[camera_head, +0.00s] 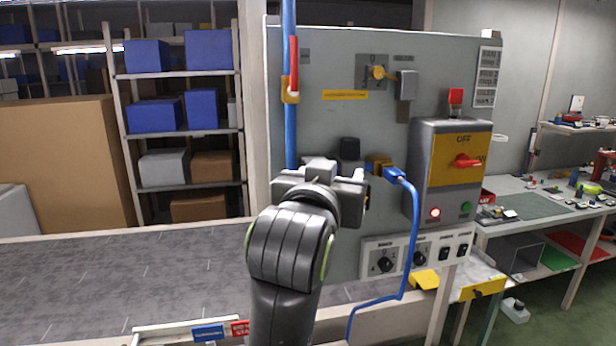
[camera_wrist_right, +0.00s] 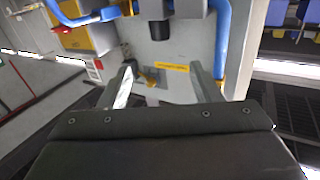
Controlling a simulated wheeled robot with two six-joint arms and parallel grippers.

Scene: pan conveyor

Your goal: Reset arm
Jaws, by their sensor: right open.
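My right arm comes in from the bottom middle of the head view, its dark wrist raised in front of the grey control panel (camera_head: 330,60). The wrist hides its own fingers there. In the right wrist view my right gripper (camera_wrist_right: 160,86) shows two grey fingers spread wide apart with nothing between them. Beyond them is the panel face with a yellow label strip (camera_wrist_right: 172,67). A black knob-like part (camera_wrist_right: 160,30) shows above the fingers, apart from them. My left gripper is in neither view.
A yellow-and-grey switch box (camera_head: 453,160) with a red handle is right of my wrist. A blue cable (camera_head: 411,250) hangs close on the right, and a blue pipe (camera_head: 290,130) runs up the panel's left. The conveyor (camera_head: 90,280) lies lower left. A workbench (camera_head: 540,205) is far right.

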